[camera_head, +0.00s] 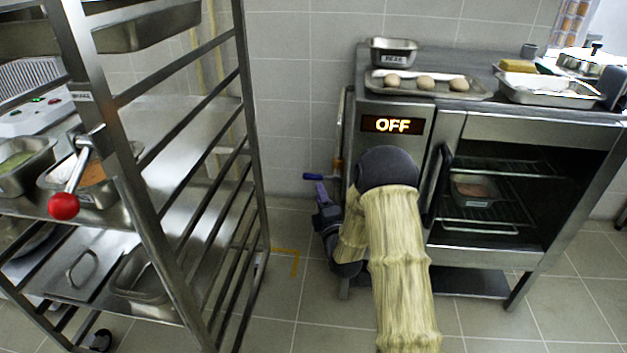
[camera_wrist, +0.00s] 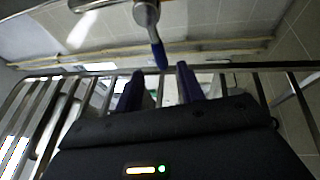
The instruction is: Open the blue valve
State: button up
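The blue valve handle (camera_head: 313,177) sticks out to the left of the oven's side, by a vertical pipe (camera_head: 338,165). In the wrist view the blue handle (camera_wrist: 160,55) hangs from a grey metal fitting (camera_wrist: 146,14), just beyond the gap between my fingertips. My gripper (camera_head: 322,190) is just below the handle in the head view. In the wrist view my gripper (camera_wrist: 158,73) has its two purple fingers apart with nothing held between them. Whether a finger touches the handle I cannot tell.
The oven (camera_head: 480,125) stands right of my gripper, with a lit OFF sign (camera_head: 392,125) and trays on top. A metal rack (camera_head: 255,150) stands on the left, with a red-knobbed lever (camera_head: 64,205). Floor shows between them.

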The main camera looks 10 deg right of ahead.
aim_at(314, 177)
jog(key=b+x, duration=0.1)
jog(key=x, duration=0.7)
grip_shut()
